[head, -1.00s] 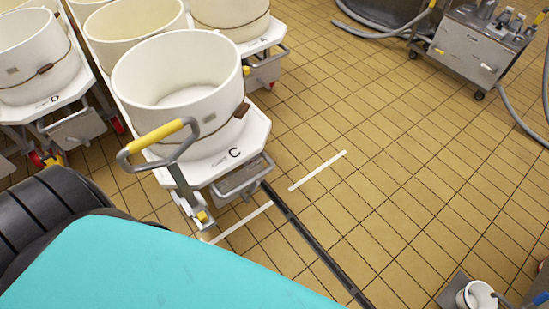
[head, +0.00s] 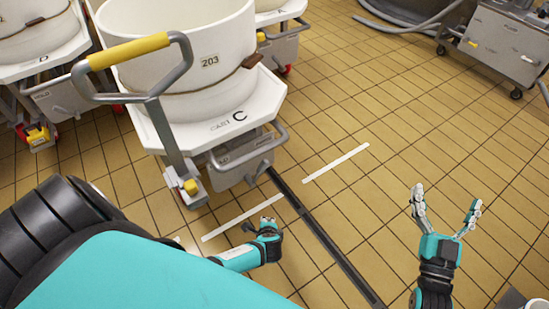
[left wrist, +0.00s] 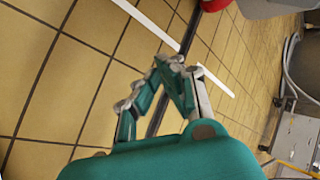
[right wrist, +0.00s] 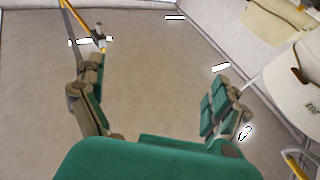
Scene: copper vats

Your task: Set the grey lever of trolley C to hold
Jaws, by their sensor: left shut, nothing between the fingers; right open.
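Trolley C (head: 172,126) stands at the upper left of the head view, a white platform marked C carrying a cream vat (head: 180,62) numbered 203. Below its front edge hangs a grey metal box (head: 236,160) behind a bent grey bar. I cannot make out the grey lever or its setting there. My left gripper (head: 258,226) is low in front of the trolley, apart from it; the left wrist view shows its fingers (left wrist: 176,65) shut and empty. My right gripper (head: 446,205) is open and empty over the floor, well right of the trolley; it also shows in the right wrist view (right wrist: 157,78).
The trolley's push handle (head: 128,51) with a yellow grip rises at its left. Trolley D (head: 45,65) stands further left, other vats behind. A dark floor channel (head: 320,232) and white floor strips lie in front. A grey machine (head: 498,46) with hoses stands far right; tiled floor between is clear.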

